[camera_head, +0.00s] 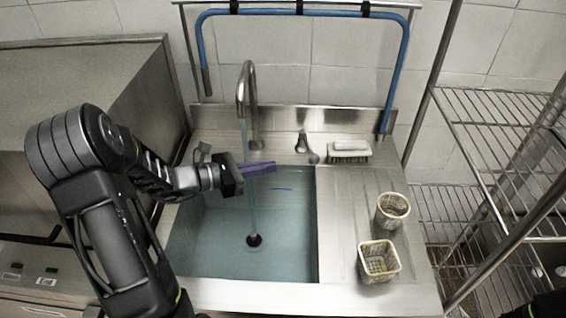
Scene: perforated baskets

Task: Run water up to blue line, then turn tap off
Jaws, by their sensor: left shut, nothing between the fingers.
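The steel tap (247,85) arches over the back of the sink (318,225). A thin stream of water (249,200) falls from its spout toward the dark drain (254,240). The basin looks bluish; I cannot tell the exact water level. A short blue line (282,189) shows on the basin's back wall. A small grey lever-like part (203,150) is behind my left wrist, and another (301,143) is right of the tap. My left gripper (262,168), with purple fingers, is shut and empty above the back of the basin, close to the stream. My right gripper is not in view.
Two perforated baskets, one round (392,211) and one square (378,262), stand on the drainboard (345,215). A brush (349,149) lies at the back right. A blue hose (300,12) hangs on the back rail. A wire shelf (500,130) stands at right.

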